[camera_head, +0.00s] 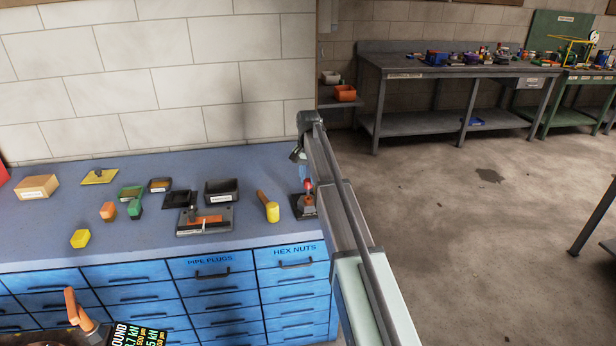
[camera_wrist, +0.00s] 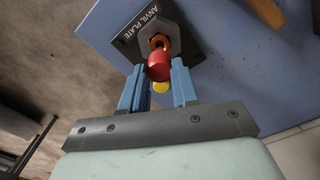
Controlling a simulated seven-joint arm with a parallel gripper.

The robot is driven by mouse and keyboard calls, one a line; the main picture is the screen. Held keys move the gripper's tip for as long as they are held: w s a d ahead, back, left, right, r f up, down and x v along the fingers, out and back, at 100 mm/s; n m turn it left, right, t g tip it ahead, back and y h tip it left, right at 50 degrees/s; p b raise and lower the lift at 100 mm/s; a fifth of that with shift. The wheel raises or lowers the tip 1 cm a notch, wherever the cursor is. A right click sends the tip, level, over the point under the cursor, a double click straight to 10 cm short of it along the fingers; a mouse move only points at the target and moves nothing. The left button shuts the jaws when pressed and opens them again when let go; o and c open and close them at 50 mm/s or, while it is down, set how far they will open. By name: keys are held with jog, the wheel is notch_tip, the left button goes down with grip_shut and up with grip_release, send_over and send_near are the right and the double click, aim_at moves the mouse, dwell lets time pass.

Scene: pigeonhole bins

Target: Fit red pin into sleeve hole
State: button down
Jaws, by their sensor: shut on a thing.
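The red pin (camera_wrist: 159,68) sits between the blue fingertips of my gripper (camera_wrist: 158,78), which is shut on it. An orange sleeve (camera_wrist: 158,40) stands on a grey hexagonal block (camera_wrist: 178,42) just beyond the pin. The block rests on a black plate marked "ANVIL PLATE" (camera_wrist: 139,27). In the head view the red pin (camera_head: 308,184) shows above the block; my arm partly hides this spot and the fingers are not clear.
On the blue bench top (camera_head: 240,165), a yellow-headed mallet (camera_head: 271,209) lies left of the anvil plate. The bench's right edge is close to the plate.

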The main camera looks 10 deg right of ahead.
jog(key=shift+f, duration=2.15)
dwell(0.5)
jog(key=c, duration=0.8)
grip_release()
jog(key=shift+r, duration=0.15)
jog(key=shift+r, duration=2.35)
